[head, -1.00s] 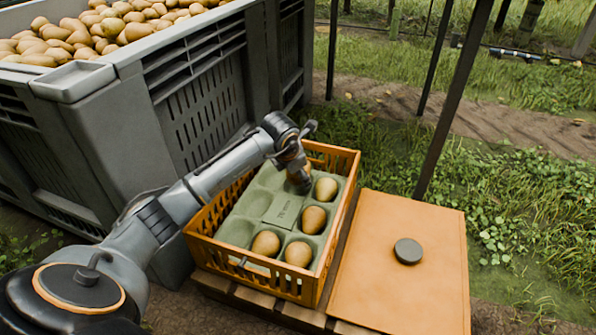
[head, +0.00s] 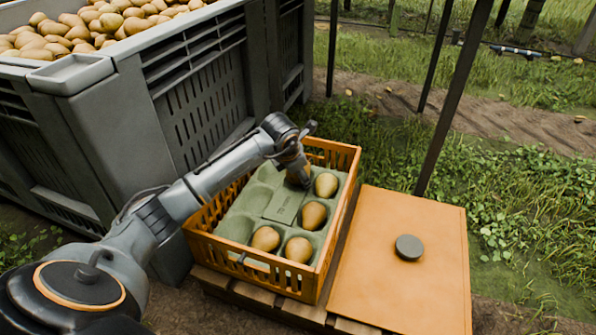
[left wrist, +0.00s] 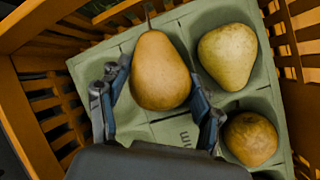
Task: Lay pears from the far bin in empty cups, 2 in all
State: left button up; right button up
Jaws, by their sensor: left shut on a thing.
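My left gripper (head: 297,180) is low over the back part of the green cup tray (head: 246,226). In the left wrist view the gripper (left wrist: 160,103) is shut on a brown-yellow pear (left wrist: 160,72), with a finger on each side and its stem pointing up in the picture. I cannot tell whether this pear touches its cup. Several pears lie in other cups, among them one at the back right (head: 326,185) and one in front of it (head: 314,215). Cups left of the gripper look empty. The grey bin (head: 200,108) holds many pears. My right gripper is out of view.
The tray sits inside an orange slatted crate (head: 338,232) on a wooden pallet. The bin's tall wall stands close on the left. Thin dark posts rise behind.

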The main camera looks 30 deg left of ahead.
pick_arm(q)
jog(key=o, duration=1.4)
jog(key=shift+c, duration=0.2)
jog(key=v, duration=0.7)
jog(key=shift+r, duration=0.25)
jog(key=shift+s, duration=0.2)
